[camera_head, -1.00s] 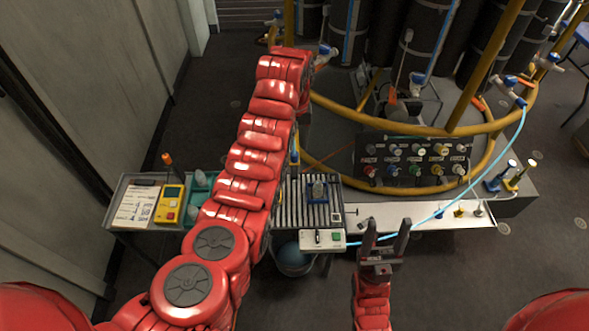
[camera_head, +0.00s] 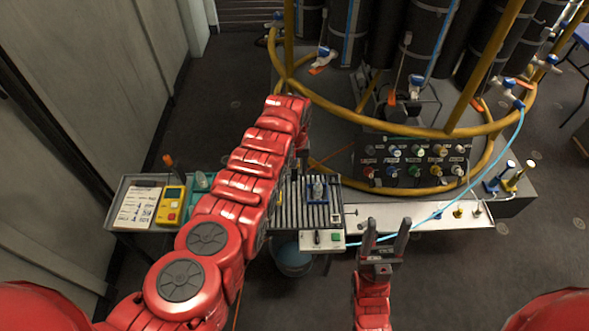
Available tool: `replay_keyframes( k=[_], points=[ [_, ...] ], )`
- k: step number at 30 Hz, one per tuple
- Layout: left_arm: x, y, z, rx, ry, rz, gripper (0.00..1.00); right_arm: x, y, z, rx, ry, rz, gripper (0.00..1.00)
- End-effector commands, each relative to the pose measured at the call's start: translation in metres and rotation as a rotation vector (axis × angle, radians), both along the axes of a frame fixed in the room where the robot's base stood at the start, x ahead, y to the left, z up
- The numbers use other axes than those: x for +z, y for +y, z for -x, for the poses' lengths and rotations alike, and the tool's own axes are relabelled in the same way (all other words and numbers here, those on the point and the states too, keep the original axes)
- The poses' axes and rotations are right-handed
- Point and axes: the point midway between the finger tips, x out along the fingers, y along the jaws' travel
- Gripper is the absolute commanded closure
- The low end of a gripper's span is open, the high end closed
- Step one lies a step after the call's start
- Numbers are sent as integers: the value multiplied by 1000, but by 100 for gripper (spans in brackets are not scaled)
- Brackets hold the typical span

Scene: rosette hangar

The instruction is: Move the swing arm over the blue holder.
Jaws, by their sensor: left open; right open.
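I cannot make out the swing arm for certain; part of the area left of the holder is hidden behind my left arm. My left gripper (camera_head: 303,158) points down just behind and left of the blue holder, apart from it, mostly hidden by its own arm. My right gripper (camera_head: 385,238) is open and empty, its fingers pointing up the picture in front of the white shelf.
A grey tray (camera_head: 115,217) with a paper sheet and a yellow meter (camera_head: 171,206) lies left. A switch box (camera_head: 323,239) fronts the bed. A knob panel (camera_head: 413,163), a yellow ring rail (camera_head: 440,133) and a light blue hose (camera_head: 463,190) lie right. A bucket (camera_head: 292,258) stands below.

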Motion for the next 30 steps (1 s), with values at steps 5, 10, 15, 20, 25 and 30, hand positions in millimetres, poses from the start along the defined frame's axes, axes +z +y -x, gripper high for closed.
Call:
replay_keyframes(
  k=[5,10,15,20,25,30],
  points=[
    [0,0,0,0,0,0,44,0,0,0,0,0,0,41],
    [0,0,0,0,0,0,75,0,0,0,0,0,0,41],
    [0,0,0,0,0,0,100,0,0,0,0,0,0,41],
    [0,0,0,0,0,0,100,0,0,0,0,0,0,41],
    [0,0,0,0,0,0,100,0,0,0,0,0,0,41],
    [0,0,0,0,0,0,100,0,0,0,0,0,0,41]
  ],
)
